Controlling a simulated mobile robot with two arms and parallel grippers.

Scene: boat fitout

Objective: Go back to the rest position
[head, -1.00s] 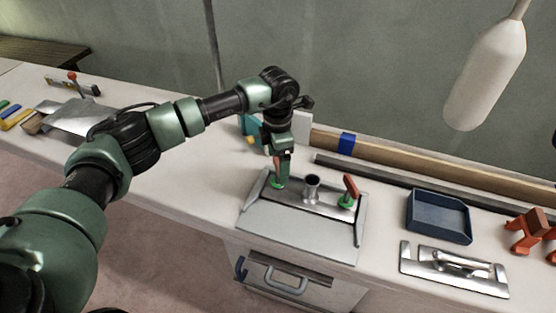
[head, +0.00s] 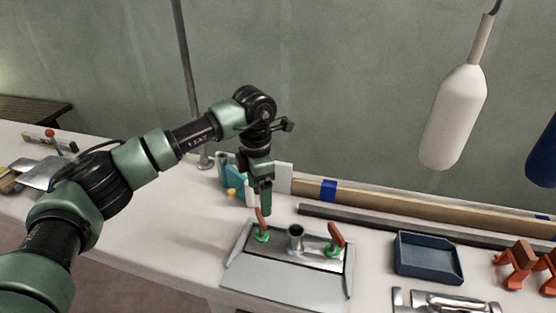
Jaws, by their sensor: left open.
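My left gripper (head: 266,206) is open and points down. It is just above and behind the left red handle (head: 261,223) on the metal fixture, and I cannot tell whether they touch. The fixture plate (head: 283,285) is grey metal with a short upright tube (head: 295,237) in the middle. A second red handle (head: 336,236) stands at its right, and both handles have green bases. My right gripper is not in view.
A blue tray (head: 428,257) and a metal trowel-like tool (head: 447,303) are to the right, with orange clamps (head: 520,265) beyond. A wooden plank (head: 400,205) runs along the back. A white fender (head: 455,115) hangs above.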

